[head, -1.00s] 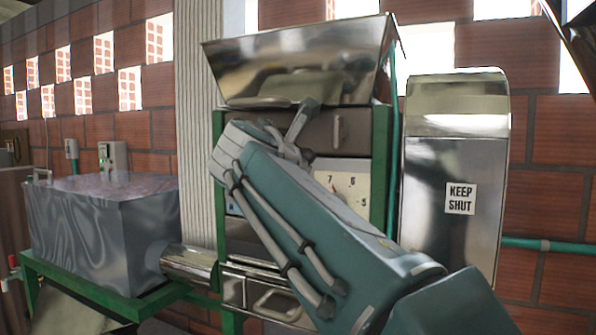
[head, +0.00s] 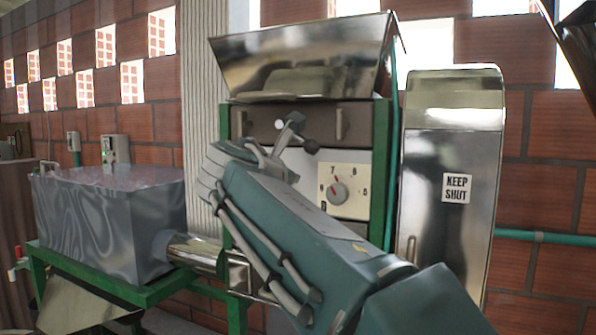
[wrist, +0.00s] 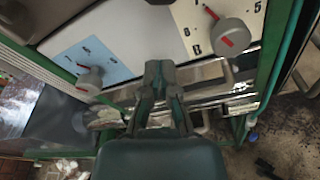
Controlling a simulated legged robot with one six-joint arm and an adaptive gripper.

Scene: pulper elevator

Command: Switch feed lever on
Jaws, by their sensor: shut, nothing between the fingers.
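In the head view a lever with a dark ball knob (head: 311,146) shows on the brown front panel of the green-framed machine, just above the end of my arm. Its ball points down and right; its base is partly hidden by a grey part in front. In the wrist view my gripper (wrist: 160,72) is shut and empty, its tips in front of the pale panel between two dials. A dark rounded end (wrist: 158,2) at the top edge may be the same lever knob, apart from the fingertips.
A white dial plate with a grey knob (wrist: 231,38) lies right of my fingers, a blue plate with a knob (wrist: 90,80) left. A metal hopper (head: 300,65) tops the machine. A tall "KEEP SHUT" cover (head: 450,150) stands right, a metal tank (head: 100,225) left.

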